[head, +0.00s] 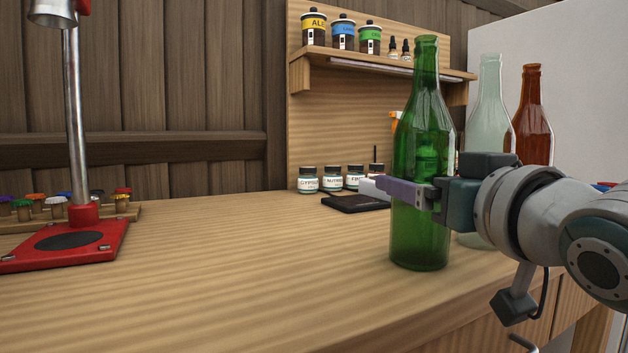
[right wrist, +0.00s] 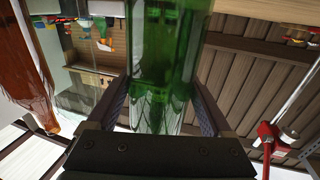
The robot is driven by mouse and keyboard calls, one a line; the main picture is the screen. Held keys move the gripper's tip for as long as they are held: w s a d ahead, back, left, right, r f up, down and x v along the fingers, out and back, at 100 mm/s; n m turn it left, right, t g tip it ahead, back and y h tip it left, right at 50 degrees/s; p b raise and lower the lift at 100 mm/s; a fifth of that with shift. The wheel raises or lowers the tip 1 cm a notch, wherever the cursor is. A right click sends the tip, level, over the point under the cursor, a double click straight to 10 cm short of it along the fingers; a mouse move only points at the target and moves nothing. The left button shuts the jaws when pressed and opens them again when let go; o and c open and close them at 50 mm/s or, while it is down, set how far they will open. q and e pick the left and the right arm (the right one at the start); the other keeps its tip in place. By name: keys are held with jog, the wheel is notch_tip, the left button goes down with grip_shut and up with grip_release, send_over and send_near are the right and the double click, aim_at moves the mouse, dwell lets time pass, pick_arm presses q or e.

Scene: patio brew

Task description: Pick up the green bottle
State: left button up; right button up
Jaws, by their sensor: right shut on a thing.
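The green bottle (head: 420,125) stands upright at the right side of the wooden table in the head view. My right gripper (head: 412,193) reaches in from the right and is shut on the bottle's body, below its shoulder. In the right wrist view the green bottle (right wrist: 168,45) lies between the two fingers of my right gripper (right wrist: 160,105). Whether the bottle's base touches the table is hard to tell. My left gripper is in neither view.
A clear bottle (head: 489,95) and a brown bottle (head: 532,120) stand close behind my right gripper. A black scale-like pad (head: 352,204) and several small jars (head: 331,179) are behind. A red-based stand (head: 100,240) is at left. The table's middle (head: 250,260) is clear.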

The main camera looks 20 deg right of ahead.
grip_shut()
